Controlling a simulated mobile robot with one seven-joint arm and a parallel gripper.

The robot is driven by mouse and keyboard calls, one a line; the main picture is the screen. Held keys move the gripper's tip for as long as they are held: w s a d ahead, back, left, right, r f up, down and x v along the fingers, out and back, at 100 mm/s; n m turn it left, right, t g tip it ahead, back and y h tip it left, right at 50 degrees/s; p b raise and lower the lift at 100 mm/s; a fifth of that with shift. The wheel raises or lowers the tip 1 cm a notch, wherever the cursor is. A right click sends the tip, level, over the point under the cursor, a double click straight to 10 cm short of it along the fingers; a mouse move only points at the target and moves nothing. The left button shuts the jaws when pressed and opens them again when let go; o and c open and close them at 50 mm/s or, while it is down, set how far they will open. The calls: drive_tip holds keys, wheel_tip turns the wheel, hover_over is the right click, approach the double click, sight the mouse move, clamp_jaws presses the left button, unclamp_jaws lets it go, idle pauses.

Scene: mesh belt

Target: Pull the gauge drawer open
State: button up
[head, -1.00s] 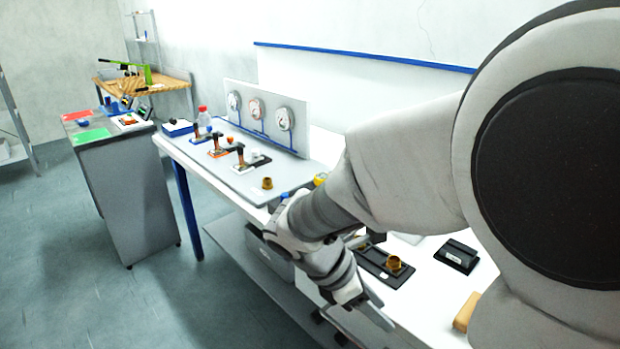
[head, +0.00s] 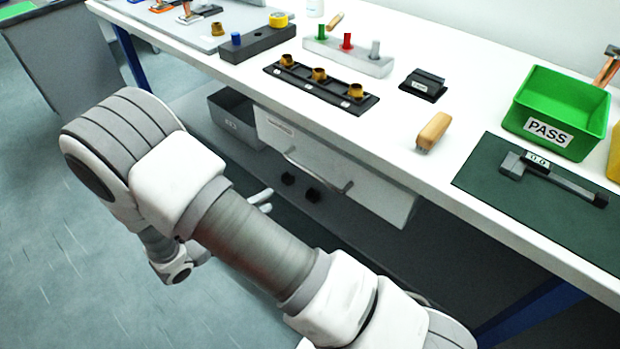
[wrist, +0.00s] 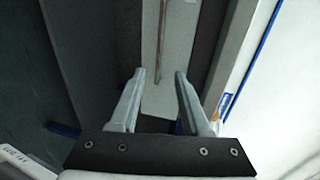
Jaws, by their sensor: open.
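The gauge drawer (head: 345,183) has a pale front with a small label and a metal bar handle (head: 318,172); it sits under the white bench top. In the wrist view the drawer front (wrist: 178,40) is straight ahead, and its handle (wrist: 162,42) runs along the picture's vertical between the finger lines, beyond the tips. My gripper (wrist: 160,72) is open and empty. In the head view my gripper (head: 268,200) is in front of the drawer, below and left of the handle, partly hidden by my arm. I see no contact with the handle.
The bench top (head: 390,140) overhangs above, bearing a black gauge rack (head: 320,87), a wooden-handled brush (head: 434,130) and a green PASS bin (head: 560,110). Open floor (head: 60,250) lies left.

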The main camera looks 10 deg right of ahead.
sight(311, 171)
drive_tip(key=b+x, duration=0.3)
drive_tip(key=x, duration=1.4)
drive_tip(key=shift+w+d+b, duration=0.1)
drive_tip(key=shift+d+b, duration=0.1)
drive_tip(key=shift+b, duration=0.1)
clamp_jaws()
idle(0.6)
